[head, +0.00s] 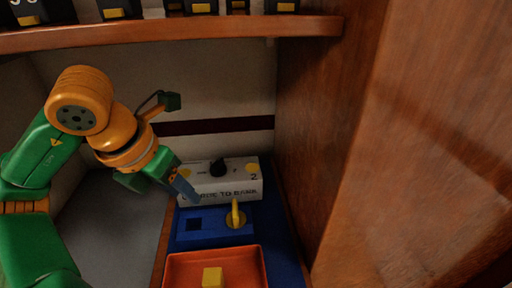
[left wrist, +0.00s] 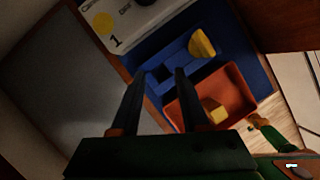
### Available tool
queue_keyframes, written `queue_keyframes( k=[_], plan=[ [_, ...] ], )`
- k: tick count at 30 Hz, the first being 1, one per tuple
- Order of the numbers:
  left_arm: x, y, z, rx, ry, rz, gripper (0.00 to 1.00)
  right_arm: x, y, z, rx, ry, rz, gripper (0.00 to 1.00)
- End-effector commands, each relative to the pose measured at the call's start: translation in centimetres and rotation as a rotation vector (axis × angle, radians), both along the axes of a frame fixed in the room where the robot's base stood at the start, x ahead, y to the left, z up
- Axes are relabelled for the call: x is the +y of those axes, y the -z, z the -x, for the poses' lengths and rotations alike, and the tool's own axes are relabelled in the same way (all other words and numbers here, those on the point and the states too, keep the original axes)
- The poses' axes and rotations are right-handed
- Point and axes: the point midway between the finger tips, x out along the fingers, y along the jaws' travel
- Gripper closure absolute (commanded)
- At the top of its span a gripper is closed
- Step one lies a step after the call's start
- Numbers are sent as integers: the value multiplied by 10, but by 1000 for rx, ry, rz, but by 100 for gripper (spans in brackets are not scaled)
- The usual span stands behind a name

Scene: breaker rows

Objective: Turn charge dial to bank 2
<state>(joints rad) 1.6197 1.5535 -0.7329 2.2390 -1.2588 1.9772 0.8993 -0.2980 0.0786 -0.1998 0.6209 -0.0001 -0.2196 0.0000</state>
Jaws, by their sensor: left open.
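The charge dial is a black knob (head: 218,168) on a white box (head: 240,188) lettered with "TO BANK", with a "2" beside a yellow disc at its right. Where the knob points is too small to tell. In the left wrist view the box's "1" end with its yellow disc (left wrist: 104,22) shows at the top, and the knob is cut by the edge. My left gripper (head: 184,188) is at the front left of the white box, its fingers pointing down and right. In the wrist view its two fingers (left wrist: 157,74) are apart with nothing between them.
In front of the white box is a blue block (head: 213,238) with a square hole and a yellow handle (head: 236,215). Nearer is an orange tray (head: 185,268) holding a yellow cube (head: 212,277). A wooden wall (head: 350,150) stands close on the right, a shelf (head: 170,34) above.

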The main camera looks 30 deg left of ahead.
Motion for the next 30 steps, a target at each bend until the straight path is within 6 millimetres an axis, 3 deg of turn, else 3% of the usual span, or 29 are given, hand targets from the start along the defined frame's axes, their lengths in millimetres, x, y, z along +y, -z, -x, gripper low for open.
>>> queue_keyframes(
  k=[2, 5, 18, 24, 30],
  plan=[
    [11, -1, 7, -6, -15, -39, 55, 0, -1, 0, 0, 0, 0, 50],
    [15, -3, -2, -7, -14, -45, 55, 0, -5, 0, 0, 0, 0, 50],
    [32, -4, -110, -4, -16, -42, 55, 0, -42, 2, 4, 0, 1, 50],
    [35, 24, -118, -5, -18, -44, 55, -1, -35, 2, 4, -1, 2, 50],
    [35, 28, -121, -8, -18, -44, 55, -1, -35, 2, 4, -1, 2, 50]
  ],
)
